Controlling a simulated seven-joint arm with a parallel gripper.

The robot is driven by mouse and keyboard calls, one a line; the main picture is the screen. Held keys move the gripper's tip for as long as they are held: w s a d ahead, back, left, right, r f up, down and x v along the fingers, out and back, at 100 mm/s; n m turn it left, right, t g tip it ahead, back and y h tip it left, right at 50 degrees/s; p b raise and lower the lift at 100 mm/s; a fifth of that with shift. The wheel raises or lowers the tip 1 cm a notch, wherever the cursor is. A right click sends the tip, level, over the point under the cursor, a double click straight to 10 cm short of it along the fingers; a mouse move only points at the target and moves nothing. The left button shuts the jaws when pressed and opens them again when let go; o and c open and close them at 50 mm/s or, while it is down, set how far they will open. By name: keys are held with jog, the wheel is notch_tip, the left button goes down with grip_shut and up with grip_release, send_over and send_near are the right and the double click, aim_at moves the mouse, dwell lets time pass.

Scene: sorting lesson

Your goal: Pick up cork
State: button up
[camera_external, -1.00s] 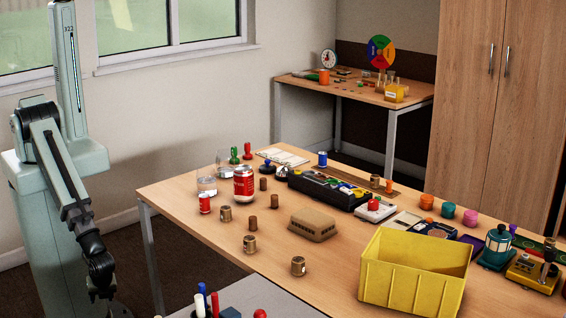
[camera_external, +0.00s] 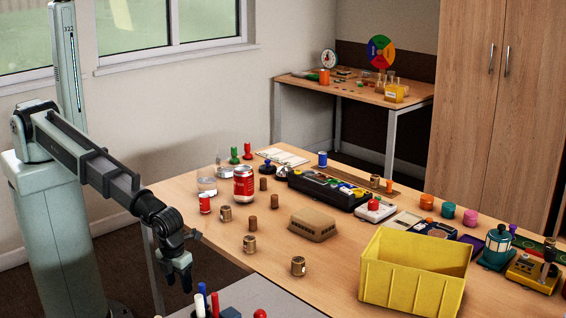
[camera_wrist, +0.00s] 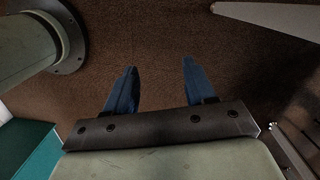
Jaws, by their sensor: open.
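Several small brown cylinders that look like corks stand on the wooden table. One cork (camera_external: 274,201) is near the middle, another cork (camera_external: 263,184) is just behind it, and a third brown piece (camera_external: 253,223) stands closer to the front. My gripper (camera_external: 179,283) hangs fingers down beside the table's left front edge, well away from the corks and empty. In the wrist view my gripper (camera_wrist: 160,72) has its two blue-grey fingers apart, with only brown floor between them. No cork shows in the wrist view.
Brass-coloured cylinders (camera_external: 298,266) stand near the corks. A red can (camera_external: 243,184), a glass jar and a brown box (camera_external: 312,224) surround them. A yellow bin (camera_external: 414,285) stands at front right. A grey surface (camera_external: 250,296) with upright pens lies near my gripper.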

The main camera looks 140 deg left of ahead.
jog(key=w+a+r+m, duration=0.1)
jog(key=w+a+r, duration=0.2)
jog(key=r, duration=0.3)
jog(key=w+a+r+m+t, duration=0.1)
jog(key=w+a+r+m, duration=0.1)
jog(key=a+r, duration=0.4)
jog(key=w+a+r+m+t, duration=0.1)
jog(key=w+a+r, duration=0.3)
jog(key=r, duration=0.2)
jog(key=shift+w+a+m+y, duration=0.15)
jog(key=shift+w+m+y, duration=0.05)
jog(key=shift+m+y, duration=0.2)
jog(key=s+a+r, duration=0.3)
jog(key=a, duration=0.4)
jog(key=s+a+r, duration=0.3)
jog(key=a, duration=0.4)
notch_tip(320, 180, up, 3)
jog(key=n+g+h, duration=0.1)
jog(key=n+h, duration=0.1)
jog(key=n, duration=0.1)
send_over(263, 179)
notch_tip(263, 179, down, 14)
jog(key=shift+a+r, duration=0.15)
jog(key=shift+r, duration=0.1)
grip_shut()
